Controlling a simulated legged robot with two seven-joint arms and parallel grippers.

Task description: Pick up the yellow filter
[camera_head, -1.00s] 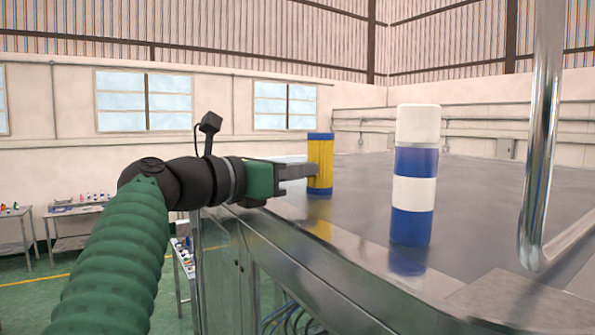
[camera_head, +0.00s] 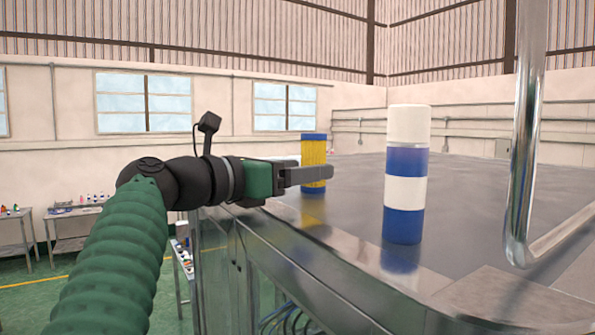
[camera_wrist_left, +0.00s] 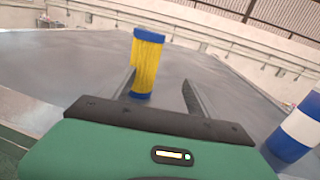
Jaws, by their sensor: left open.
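The yellow filter (camera_head: 313,150), a yellow cylinder with blue ends, stands upright on the metal table. It also shows in the left wrist view (camera_wrist_left: 146,66), beyond the fingers and nearer the left one. My left gripper (camera_head: 318,174) is open and empty. In the head view its fingers cross in front of the filter's lower part and hide some of it. In the left wrist view the gripper (camera_wrist_left: 157,88) has a clear gap between its fingertips; I cannot tell whether the left finger touches the filter. My right gripper is not in view.
A blue and white can with a white cap (camera_head: 406,175) stands upright on the table (camera_head: 460,200), right of the gripper; it also shows in the left wrist view (camera_wrist_left: 299,128). A shiny metal pipe (camera_head: 526,130) rises at the right. The table behind is clear.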

